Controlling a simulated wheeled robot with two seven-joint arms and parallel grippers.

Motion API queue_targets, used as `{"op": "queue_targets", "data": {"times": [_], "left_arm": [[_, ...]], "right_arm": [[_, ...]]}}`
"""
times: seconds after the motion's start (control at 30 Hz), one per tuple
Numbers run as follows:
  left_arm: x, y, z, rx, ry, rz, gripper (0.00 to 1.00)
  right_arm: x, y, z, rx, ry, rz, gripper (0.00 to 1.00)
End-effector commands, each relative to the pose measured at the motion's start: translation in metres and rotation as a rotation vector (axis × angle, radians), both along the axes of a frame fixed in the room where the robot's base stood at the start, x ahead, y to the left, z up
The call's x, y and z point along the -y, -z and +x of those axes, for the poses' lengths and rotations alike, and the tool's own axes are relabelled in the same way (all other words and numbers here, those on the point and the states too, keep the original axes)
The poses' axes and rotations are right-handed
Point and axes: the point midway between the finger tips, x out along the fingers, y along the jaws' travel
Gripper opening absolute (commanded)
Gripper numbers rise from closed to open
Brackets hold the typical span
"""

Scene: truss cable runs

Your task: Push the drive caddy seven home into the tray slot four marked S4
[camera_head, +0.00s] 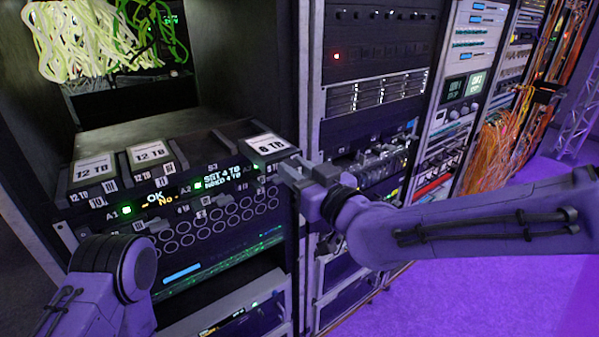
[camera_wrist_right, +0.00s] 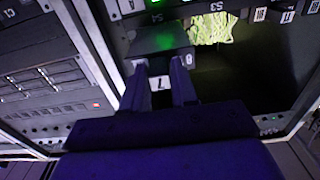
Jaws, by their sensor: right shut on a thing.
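The drive caddy seven (camera_head: 267,146) has a white 8 TB label on top in the head view. Its front, marked 7 (camera_wrist_right: 159,83), shows between the fingers in the wrist view. My right gripper (camera_wrist_right: 159,92) is shut on this front end; it also shows in the head view (camera_head: 297,172). The caddy is at the right end of the tray row, beside the S3 place (camera_head: 212,166), and appears to stand farther forward than the other caddies. How deep it sits in the slot is hidden. My left arm is at lower left; its gripper is out of view.
Two 12 TB caddies (camera_head: 94,166) (camera_head: 150,153) stand in the tray to the left. Below are lit displays (camera_head: 222,176) and a perforated panel (camera_head: 180,232). Pale cables (camera_head: 95,40) hang in the bay above. Rack units (camera_head: 375,95) stand close on the right.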

Motion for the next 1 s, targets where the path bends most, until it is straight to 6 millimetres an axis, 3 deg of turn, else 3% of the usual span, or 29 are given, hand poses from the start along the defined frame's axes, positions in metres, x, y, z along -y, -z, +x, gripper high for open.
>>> {"op": "queue_targets", "data": {"times": [1.0], "left_arm": [[0.0, 0.0, 0.0, 0.0, 0.0, 0.0, 0.64]], "right_arm": [[-0.01, -0.001, 0.013, 0.003, 0.0, 0.002, 0.0]]}}
